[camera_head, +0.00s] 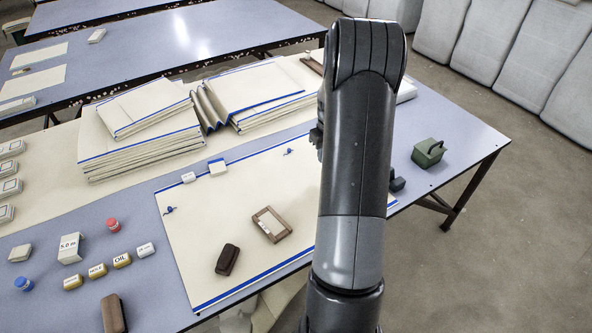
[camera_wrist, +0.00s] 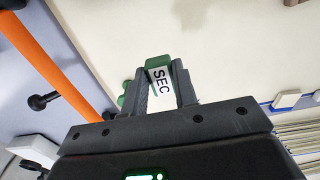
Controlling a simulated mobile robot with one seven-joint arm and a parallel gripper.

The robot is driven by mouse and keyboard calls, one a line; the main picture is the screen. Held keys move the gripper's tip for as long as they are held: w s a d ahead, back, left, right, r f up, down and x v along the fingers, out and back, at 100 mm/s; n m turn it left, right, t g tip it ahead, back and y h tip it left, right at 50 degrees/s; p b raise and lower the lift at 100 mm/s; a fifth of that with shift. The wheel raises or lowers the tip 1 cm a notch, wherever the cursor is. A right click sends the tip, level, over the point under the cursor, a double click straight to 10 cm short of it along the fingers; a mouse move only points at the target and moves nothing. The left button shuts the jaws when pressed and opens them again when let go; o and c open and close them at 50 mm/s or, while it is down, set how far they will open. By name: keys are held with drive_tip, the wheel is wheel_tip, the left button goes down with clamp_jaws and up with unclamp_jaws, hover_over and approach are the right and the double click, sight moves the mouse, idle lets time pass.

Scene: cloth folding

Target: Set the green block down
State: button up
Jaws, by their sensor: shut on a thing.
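My gripper (camera_wrist: 162,75) is shut on a small green block (camera_wrist: 157,61) with a white label reading SEC in the wrist view. The block sits between the two fingertips, with its green end showing beyond them. The cream cloth (camera_wrist: 210,50) with a blue edge lies below; I cannot tell whether the block touches it. More green shows just left of the fingers, and I cannot tell whether it is part of the block. In the head view my arm hides the gripper and the held block; the cloth (camera_head: 205,235) lies on the blue-grey table.
An orange bar (camera_wrist: 70,62) runs left of the gripper, with a dark knob (camera_wrist: 42,102) beyond. A brown frame (camera_head: 272,224) and dark brown block (camera_head: 228,259) lie on the cloth. Folded cloth stacks (camera_head: 140,155) stand behind. A green handled object (camera_head: 428,153) stands at the table's right.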

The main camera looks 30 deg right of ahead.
hover_over(297, 173)
wheel_tip(297, 173, down, 6)
drive_tip(key=shift+f, duration=2.05)
drive_tip(key=shift+f, duration=0.15)
drive_tip(key=o, duration=0.9)
drive_tip(key=shift+o, duration=0.2)
